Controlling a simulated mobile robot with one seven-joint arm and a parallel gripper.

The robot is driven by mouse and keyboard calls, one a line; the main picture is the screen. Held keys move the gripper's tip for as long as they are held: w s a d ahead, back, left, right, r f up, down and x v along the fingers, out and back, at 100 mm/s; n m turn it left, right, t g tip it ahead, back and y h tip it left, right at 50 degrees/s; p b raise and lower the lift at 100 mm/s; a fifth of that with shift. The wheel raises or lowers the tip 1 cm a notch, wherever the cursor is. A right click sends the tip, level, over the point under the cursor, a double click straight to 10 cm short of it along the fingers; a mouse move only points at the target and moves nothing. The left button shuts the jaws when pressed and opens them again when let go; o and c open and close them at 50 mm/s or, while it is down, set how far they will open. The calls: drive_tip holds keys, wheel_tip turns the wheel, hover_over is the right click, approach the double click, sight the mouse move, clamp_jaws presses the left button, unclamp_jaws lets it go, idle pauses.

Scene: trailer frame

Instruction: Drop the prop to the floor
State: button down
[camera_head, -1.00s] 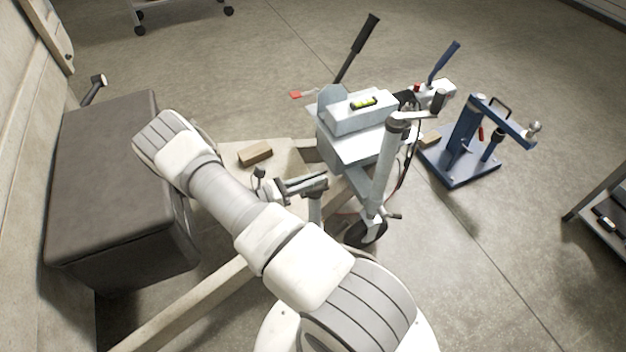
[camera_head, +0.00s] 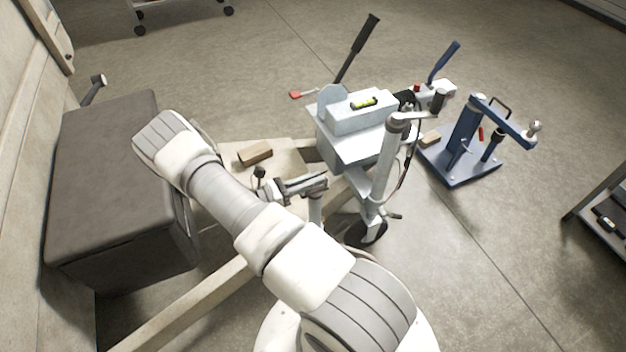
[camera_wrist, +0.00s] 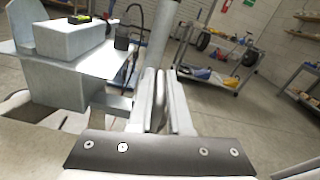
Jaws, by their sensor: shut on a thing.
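The prop appears to be the short grey upright post (camera_head: 316,212) under my gripper beside the trailer frame (camera_head: 205,296). My gripper (camera_head: 322,182) reaches right from my wrist and is shut at the top of this post. In the wrist view my gripper's two fingers (camera_wrist: 161,80) are close together around a narrow grey part, mostly hidden between them. The prop's lower end is hard to make out against the frame and floor.
The jockey wheel tube (camera_head: 386,165) stands just right of my gripper, with its wheel (camera_head: 366,233) on the floor. A grey box (camera_head: 352,118) with a level on it is behind. A dark case (camera_head: 110,190) is left.

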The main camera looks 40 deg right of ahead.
sight(305, 194)
drive_tip(key=shift+s, duration=0.15)
wheel_tip(305, 194, down, 5)
drive_tip(key=b, duration=0.3)
drive_tip(key=shift+f+b, duration=0.1)
drive_tip(key=shift+b, duration=0.25)
drive_tip(key=c, duration=0.9)
unclamp_jaws()
drive_tip(key=p+v, duration=0.1)
drive_tip(key=v, duration=0.6)
drive_tip(key=shift+a+p, duration=0.3)
